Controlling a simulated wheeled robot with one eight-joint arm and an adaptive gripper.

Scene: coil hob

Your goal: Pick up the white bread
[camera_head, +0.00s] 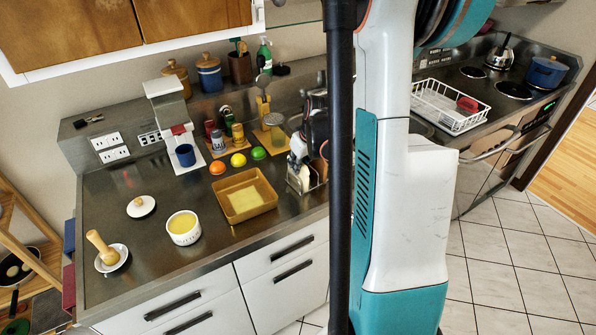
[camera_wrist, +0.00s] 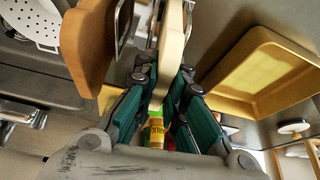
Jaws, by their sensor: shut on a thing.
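The white bread (camera_wrist: 172,50) is a pale cream slice, seen nearly edge-on in the wrist view. My gripper (camera_wrist: 166,75) has its teal fingers on both sides of the slice and is shut on it. Thin metal loops of a rack (camera_wrist: 188,18) show beside the bread; I cannot tell whether the slice is clear of them. A brown slice (camera_wrist: 85,45) stands to the left, apart from my fingers. In the head view, the rack (camera_head: 308,185) is at the counter's right part, with my arm hiding much of the gripper and bread.
A yellow-brown tray (camera_head: 262,207) lies left of the rack, with a white pot (camera_head: 183,228) further left. An orange (camera_head: 217,167), a lemon (camera_head: 238,160) and a lime (camera_head: 258,153) sit behind the tray. A white wire basket (camera_head: 450,105) stands on the right.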

